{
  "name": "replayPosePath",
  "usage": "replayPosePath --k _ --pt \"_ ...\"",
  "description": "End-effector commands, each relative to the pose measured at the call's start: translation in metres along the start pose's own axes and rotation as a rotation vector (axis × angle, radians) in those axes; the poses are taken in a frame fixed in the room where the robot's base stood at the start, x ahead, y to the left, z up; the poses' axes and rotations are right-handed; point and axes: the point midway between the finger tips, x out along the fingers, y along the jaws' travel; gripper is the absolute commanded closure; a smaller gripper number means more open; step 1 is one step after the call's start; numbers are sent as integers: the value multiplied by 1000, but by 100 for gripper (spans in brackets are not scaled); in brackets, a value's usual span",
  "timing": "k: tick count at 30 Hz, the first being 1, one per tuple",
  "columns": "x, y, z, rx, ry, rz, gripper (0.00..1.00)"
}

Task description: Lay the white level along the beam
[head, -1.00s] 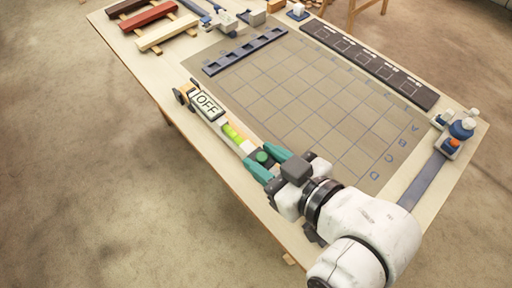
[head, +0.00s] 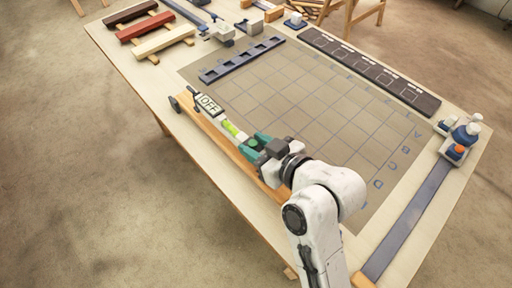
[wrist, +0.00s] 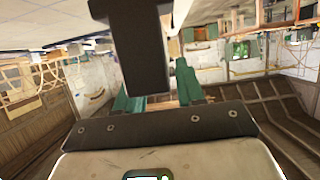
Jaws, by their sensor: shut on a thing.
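The orange-brown beam (head: 218,139) runs along the table's left long edge. The level appears just right of the beam and roughly in line with it; I cannot tell whether they touch. My gripper covers the level's near end. In the wrist view the teal fingers (wrist: 158,92) show behind a dark block, and the level is not clearly visible.
A grid mat (head: 310,115) covers the middle of the table. A blue slotted rack (head: 240,60) lies at its far edge and a dark marked strip (head: 370,70) beyond it. Red and cream laths rest at top left. A blue strip (head: 415,215) and a blue-white device (head: 460,140) are at right.

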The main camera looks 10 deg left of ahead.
Motion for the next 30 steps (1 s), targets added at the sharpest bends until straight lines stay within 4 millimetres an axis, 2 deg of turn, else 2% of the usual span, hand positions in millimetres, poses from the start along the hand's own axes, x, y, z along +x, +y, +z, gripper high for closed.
replayPosePath --k 4,23,24,30 --pt "5 0 12 1 2 0 100" --pt "10 0 23 0 3 0 100" --pt "9 0 23 0 1 0 59" --pt "9 -1 23 0 1 0 40"
